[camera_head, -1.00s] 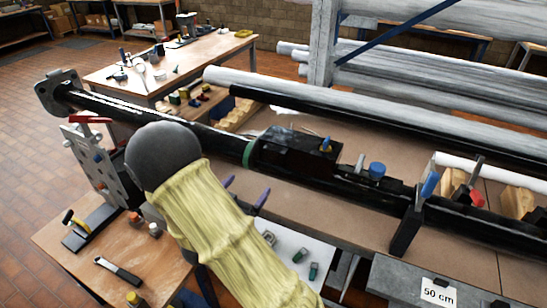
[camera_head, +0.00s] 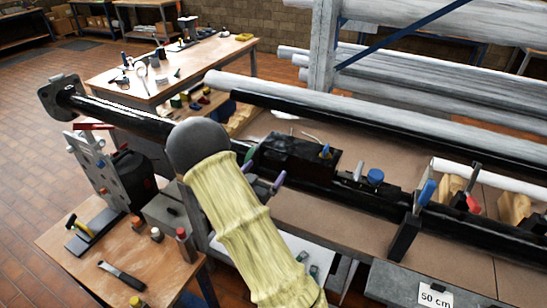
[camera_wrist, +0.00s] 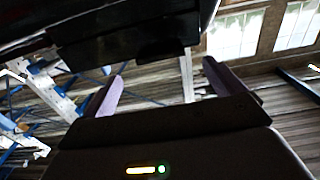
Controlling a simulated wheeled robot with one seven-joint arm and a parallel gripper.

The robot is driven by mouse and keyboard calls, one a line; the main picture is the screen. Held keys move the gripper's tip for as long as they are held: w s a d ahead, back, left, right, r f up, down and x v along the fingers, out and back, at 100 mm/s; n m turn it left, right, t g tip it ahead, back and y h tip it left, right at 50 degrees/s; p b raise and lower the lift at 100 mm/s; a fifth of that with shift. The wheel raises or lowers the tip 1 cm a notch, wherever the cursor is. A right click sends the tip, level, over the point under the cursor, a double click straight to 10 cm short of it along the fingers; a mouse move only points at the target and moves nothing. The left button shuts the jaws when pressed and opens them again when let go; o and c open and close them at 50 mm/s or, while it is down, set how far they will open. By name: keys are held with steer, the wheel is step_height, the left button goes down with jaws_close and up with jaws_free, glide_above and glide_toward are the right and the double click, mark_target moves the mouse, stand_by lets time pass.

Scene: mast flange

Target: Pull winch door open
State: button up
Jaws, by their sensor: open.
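A long black mast (camera_head: 120,115) lies across the bench. A black box-like housing (camera_head: 300,150) sits on it, just right of my gripper. I cannot tell which part of it is the winch door, or whether it is ajar. My gripper (camera_head: 262,168) has two purple fingers, spread apart with nothing between them, close to the near left end of the housing. My forearm in its yellow sleeve hides part of the mast. In the wrist view a dark, glossy surface (camera_wrist: 130,35) fills the top, just beyond the open fingers (camera_wrist: 163,70). Contact cannot be made out.
A wooden side table (camera_head: 130,250) with tools and small bottles stands at the lower left. Grey pipes (camera_head: 300,97) run behind the mast. A blue knob (camera_head: 375,176) and a blue-handled clamp (camera_head: 425,193) are to the right. A "50 cm" sign (camera_head: 435,296) marks the bench front.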

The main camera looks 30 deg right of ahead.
mark_target(273, 159)
steer(key=p+x, duration=0.1)
steer(key=x, duration=0.6)
steer(key=shift+p, duration=0.3)
steer(key=c, duration=1.4)
